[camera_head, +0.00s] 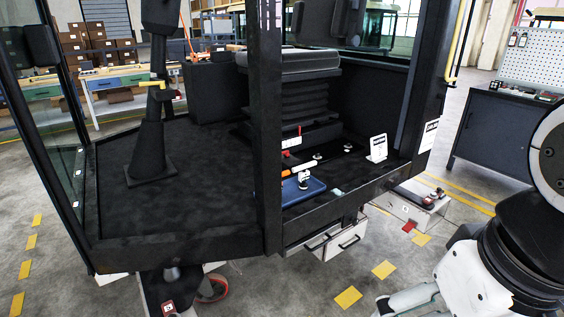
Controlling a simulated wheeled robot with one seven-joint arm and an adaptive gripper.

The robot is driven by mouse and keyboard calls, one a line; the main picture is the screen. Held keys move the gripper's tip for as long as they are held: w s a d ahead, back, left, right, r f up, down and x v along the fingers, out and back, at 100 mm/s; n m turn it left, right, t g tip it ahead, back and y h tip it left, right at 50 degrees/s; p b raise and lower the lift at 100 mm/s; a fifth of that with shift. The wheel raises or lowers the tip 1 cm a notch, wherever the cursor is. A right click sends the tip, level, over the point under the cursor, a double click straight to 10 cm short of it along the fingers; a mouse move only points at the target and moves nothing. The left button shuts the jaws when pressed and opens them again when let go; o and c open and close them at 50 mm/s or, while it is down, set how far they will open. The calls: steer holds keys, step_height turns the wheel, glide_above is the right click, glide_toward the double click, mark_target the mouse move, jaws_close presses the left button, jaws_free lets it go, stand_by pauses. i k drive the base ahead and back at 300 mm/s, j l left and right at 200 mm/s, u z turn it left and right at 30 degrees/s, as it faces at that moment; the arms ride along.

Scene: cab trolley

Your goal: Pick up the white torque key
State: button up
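I cannot single out the white torque key with certainty. Several small items lie on the dark cab floor near the seat. A small white-and-dark piece (303,180) stands at the blue tray (312,190). An orange-handled tool (300,170) lies near the dark post, which partly hides this area. A white upright card (377,149) stands to the right. Parts of my arm show at the right edge; my gripper does not show.
The dark cab post (267,130) and right door frame (428,80) bound the opening. A yellow handrail (459,42) runs beside it. A grey step box (412,206) with small items sits below. A workbench (492,128) stands at the right. Floor between is partly clear.

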mark_target(304, 175)
steer(key=i+l, duration=0.3)
steer(key=i, duration=0.2)
steer(key=i+l, duration=0.25)
steer(key=i, duration=0.25)
